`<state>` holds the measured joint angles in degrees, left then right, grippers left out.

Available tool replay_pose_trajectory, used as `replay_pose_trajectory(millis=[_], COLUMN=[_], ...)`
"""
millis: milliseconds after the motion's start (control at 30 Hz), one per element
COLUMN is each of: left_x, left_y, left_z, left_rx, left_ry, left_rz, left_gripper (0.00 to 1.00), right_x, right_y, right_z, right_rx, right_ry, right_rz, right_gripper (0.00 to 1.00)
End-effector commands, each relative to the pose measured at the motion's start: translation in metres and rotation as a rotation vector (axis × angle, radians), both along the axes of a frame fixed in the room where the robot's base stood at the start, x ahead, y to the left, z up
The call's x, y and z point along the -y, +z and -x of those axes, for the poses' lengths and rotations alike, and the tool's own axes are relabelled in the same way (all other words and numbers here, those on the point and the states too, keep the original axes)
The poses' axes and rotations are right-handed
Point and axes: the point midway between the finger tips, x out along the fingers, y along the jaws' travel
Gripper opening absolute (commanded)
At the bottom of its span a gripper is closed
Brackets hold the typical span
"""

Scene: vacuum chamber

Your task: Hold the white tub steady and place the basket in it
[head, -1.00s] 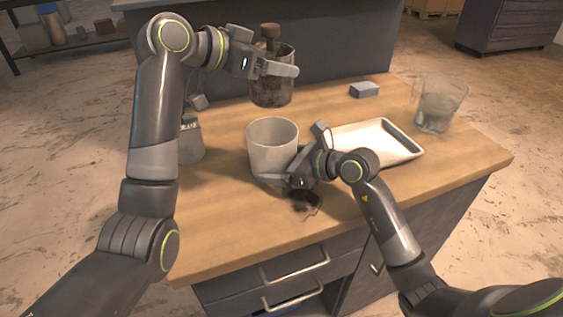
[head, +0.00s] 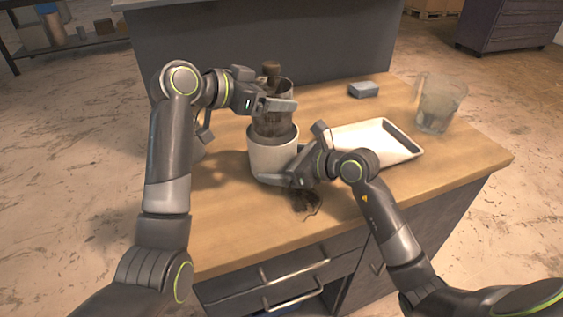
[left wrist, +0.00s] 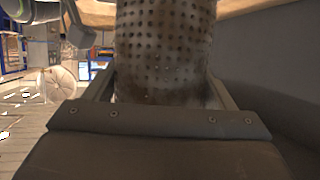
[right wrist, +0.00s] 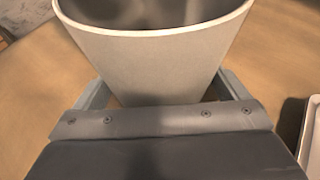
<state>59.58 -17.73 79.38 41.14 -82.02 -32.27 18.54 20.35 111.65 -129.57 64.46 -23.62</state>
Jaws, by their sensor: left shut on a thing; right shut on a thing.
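The white tub (head: 272,158) stands upright on the wooden worktop. My right gripper (head: 277,179) is shut on its lower wall; the right wrist view shows the pale tub (right wrist: 160,65) between the fingers. The dark, stained perforated basket (head: 270,124) is upright over the tub, its lower end overlapping the tub's mouth. How deep it sits is hard to tell. My left gripper (head: 277,105) is shut on the basket's side; the left wrist view shows the perforated wall (left wrist: 165,45) between the fingers. A brown handle-like piece (head: 271,70) sticks up from the basket.
A white tray (head: 375,143) lies right of the tub. A clear jug (head: 437,105) stands at the right and a small blue-grey block (head: 363,90) lies at the back. A dark stain-like patch (head: 306,202) is in front of the tub. The front left worktop is clear.

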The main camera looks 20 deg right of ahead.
Motion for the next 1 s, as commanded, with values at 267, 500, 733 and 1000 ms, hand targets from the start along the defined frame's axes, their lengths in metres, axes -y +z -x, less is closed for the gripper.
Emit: replay_pose_trajectory(millis=[267,500,733,1000], left_x=[0.0,0.0,0.0,0.0], left_y=[-0.019,-0.029,-0.03,-0.03], left_z=[0.001,0.0,0.0,0.0], left_rx=[0.0,0.001,0.001,0.001], left_ry=[-0.002,0.0,0.0,0.0], left_rz=[0.001,0.002,0.002,0.001], left_gripper=[0.45,0.45,0.45,1.0], right_x=[0.0,0.0,0.0,0.0], right_y=[0.0,0.0,0.0,0.0], right_z=[0.0,0.0,0.0,0.0], right_rx=[0.001,0.001,0.001,0.001], right_ry=[0.0,0.0,0.0,0.0], right_rz=[-0.001,-0.001,-0.001,-0.001], right_gripper=[0.69,0.69,0.69,0.7])
